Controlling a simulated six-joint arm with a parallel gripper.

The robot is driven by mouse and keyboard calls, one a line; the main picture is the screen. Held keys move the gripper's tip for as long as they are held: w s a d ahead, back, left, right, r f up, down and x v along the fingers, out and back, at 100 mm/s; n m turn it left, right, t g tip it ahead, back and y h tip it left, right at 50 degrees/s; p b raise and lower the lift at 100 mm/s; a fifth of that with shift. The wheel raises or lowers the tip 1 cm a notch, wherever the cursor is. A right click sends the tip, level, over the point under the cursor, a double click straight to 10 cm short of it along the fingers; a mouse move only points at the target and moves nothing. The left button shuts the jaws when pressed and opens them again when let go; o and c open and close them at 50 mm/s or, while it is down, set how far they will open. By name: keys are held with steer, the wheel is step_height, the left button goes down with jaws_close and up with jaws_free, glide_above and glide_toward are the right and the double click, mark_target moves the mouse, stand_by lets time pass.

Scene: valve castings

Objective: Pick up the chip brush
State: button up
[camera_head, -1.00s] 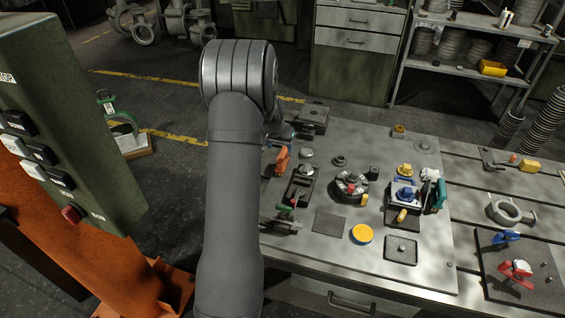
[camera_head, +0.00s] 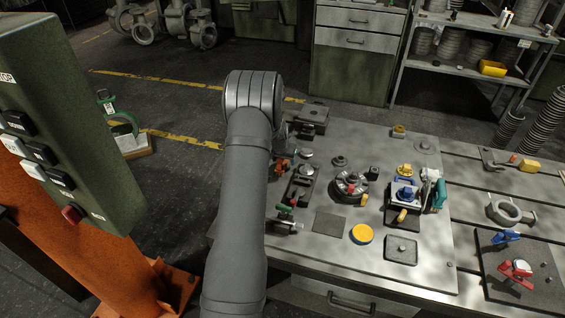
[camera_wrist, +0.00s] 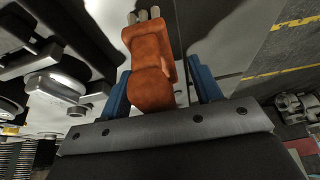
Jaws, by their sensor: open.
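An orange object (camera_wrist: 151,62) with short pale stubs at its far end shows in the wrist view. I cannot tell for certain that it is the chip brush. My gripper (camera_wrist: 160,82) has two blue fingers, spread apart on either side of the orange object, with a gap on each side. Whether the fingertips reach down to its level is unclear. In the head view, an orange-red part (camera_head: 280,166) shows at the left edge of the bench beside my arm, which hides the gripper there.
The metal bench (camera_head: 330,262) holds a dark round fixture (camera_head: 351,185), a yellow disc (camera_head: 362,234), and a blue-and-yellow valve (camera_head: 405,193). A green-and-red handled part (camera_head: 285,221) sits close to my arm. A green control box (camera_head: 75,110) stands at left.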

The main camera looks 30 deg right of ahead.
steer(key=c, duration=1.1)
steer(key=shift+c, duration=0.2)
steer(key=shift+r, duration=0.55)
step_height(320, 180, up, 3)
steer(key=shift+f, duration=0.15)
steer(key=s+d+r, duration=0.5)
steer(key=s+r, duration=0.2)
steer(key=s, duration=0.3)
steer(key=shift+s, duration=0.25)
steer(key=shift+r, duration=0.1)
